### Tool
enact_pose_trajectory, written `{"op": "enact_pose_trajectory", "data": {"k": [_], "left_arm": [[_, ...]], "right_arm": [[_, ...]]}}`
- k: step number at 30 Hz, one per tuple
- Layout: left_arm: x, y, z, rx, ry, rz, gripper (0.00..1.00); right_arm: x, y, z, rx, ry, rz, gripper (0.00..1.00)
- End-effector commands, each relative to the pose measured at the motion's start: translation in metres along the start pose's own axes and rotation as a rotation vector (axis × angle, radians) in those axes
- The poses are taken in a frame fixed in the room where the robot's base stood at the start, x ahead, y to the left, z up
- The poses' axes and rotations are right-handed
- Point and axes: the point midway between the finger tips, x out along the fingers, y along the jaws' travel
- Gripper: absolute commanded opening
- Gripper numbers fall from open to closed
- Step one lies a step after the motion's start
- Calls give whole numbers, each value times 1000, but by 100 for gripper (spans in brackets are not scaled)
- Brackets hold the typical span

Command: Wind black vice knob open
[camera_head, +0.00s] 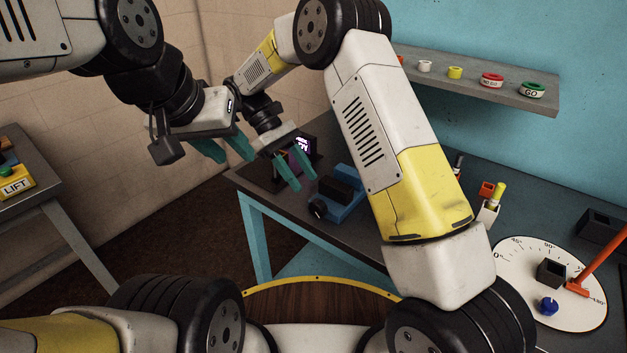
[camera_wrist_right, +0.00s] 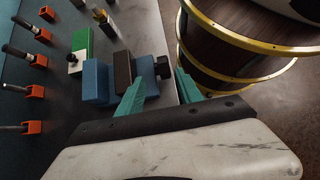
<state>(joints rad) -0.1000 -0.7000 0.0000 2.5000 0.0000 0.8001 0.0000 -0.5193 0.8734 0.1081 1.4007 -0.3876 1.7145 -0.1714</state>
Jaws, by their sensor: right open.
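The blue vice (camera_head: 343,207) sits near the front edge of the grey workbench, with a dark block across its top. Its black knob (camera_head: 317,210) faces the bench's front edge. In the right wrist view, the vice (camera_wrist_right: 97,82) is left of centre and its black knob (camera_wrist_right: 163,67) shows just beyond my fingertips, in the gap between them. My right gripper (camera_head: 304,183) has teal fingers apart and empty, above the knob; it also shows in the wrist view (camera_wrist_right: 161,77). My left gripper (camera_head: 237,159) is open and empty in the air, left of the right one.
A dark device with a lit purple screen (camera_head: 301,146) stands behind my right gripper. A round dial plate (camera_head: 520,262) lies at the bench's right. A wall shelf (camera_head: 450,90) carries several rings. A side table with a LIFT box (camera_head: 16,184) stands left. The floor between is open.

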Motion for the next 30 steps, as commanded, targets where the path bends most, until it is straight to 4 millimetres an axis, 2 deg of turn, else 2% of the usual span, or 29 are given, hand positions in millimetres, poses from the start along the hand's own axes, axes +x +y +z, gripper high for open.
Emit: {"op": "enact_pose_trajectory", "data": {"k": [1,3,11,16,24,30], "left_arm": [[0,0,0,0,0,0,36],[0,0,0,0,0,0,36],[0,0,0,0,0,0,36],[0,0,0,0,0,0,36],[0,0,0,0,0,0,36],[0,0,0,0,0,0,36]], "right_arm": [[-1,0,11,1,70,1,43],[1,-1,19,2,158,1,43],[6,-7,34,11,345,6,43],[20,-8,29,10,354,6,43],[61,-7,14,11,351,4,43],[77,-7,8,11,354,6,43]]}}
